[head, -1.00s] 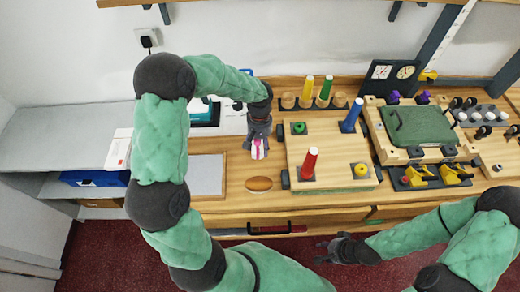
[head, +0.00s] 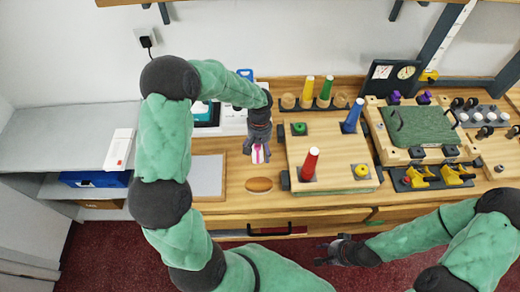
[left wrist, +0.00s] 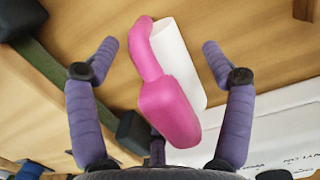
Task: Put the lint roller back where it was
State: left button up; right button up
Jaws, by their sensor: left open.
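The lint roller, with a pink handle and a white roll, shows below my left gripper in the head view (head: 260,154) and large in the left wrist view (left wrist: 172,105). My left gripper (head: 258,148) is open. In the left wrist view its two fingers (left wrist: 160,50) stand wide apart on either side of the roller, with visible gaps. I cannot tell whether the roller lies flat or stands tilted. My right gripper (head: 321,253) is low in front of the counter, empty, its fingers apart.
A brown oval item (head: 259,185) lies just in front of the roller. A wooden board (head: 330,150) with coloured cones is to the right, a grey framed panel (head: 207,175) to the left. Spools (head: 308,90) stand behind. A green-topped fixture (head: 425,125) is farther right.

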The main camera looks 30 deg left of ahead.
pick_arm(q)
jog(key=r+p, duration=0.1)
jog(key=r, duration=0.3)
jog(key=r+p, duration=0.1)
jog(key=r, duration=0.3)
jog(key=w+r, duration=0.1)
jog(key=r, duration=0.3)
jog(key=shift+w+a+r+p, duration=0.1)
jog(key=shift+a+p, duration=0.3)
